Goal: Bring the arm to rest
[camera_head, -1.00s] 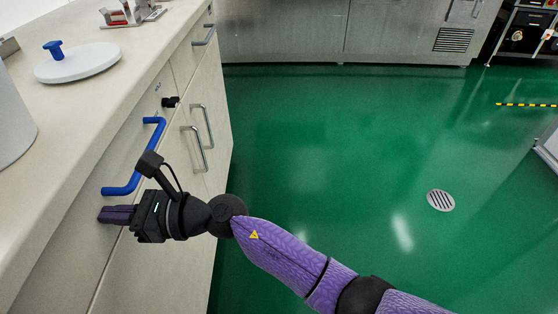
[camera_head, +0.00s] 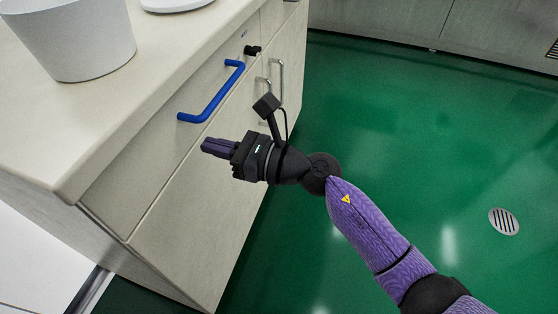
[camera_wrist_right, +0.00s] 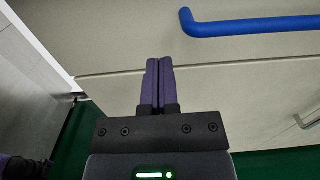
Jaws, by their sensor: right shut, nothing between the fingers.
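My right gripper (camera_head: 208,147) is shut and empty, with its purple fingers together. It is just in front of the cabinet's drawer face, below the blue handle (camera_head: 213,95). In the right wrist view the closed fingertips (camera_wrist_right: 159,62) point at the cream cabinet front, and the blue handle (camera_wrist_right: 250,27) is above and to the right of them. The fingers do not hold the handle. My right arm comes in from the lower right of the head view.
A large white tub (camera_head: 78,40) stands on the cream counter (camera_head: 160,60), with a white round lid (camera_head: 176,3) behind it. A black knob (camera_head: 252,51) and metal handles (camera_head: 281,82) are on the cabinet front. The green floor (camera_head: 400,130) at the right is clear, with a drain (camera_head: 503,222).

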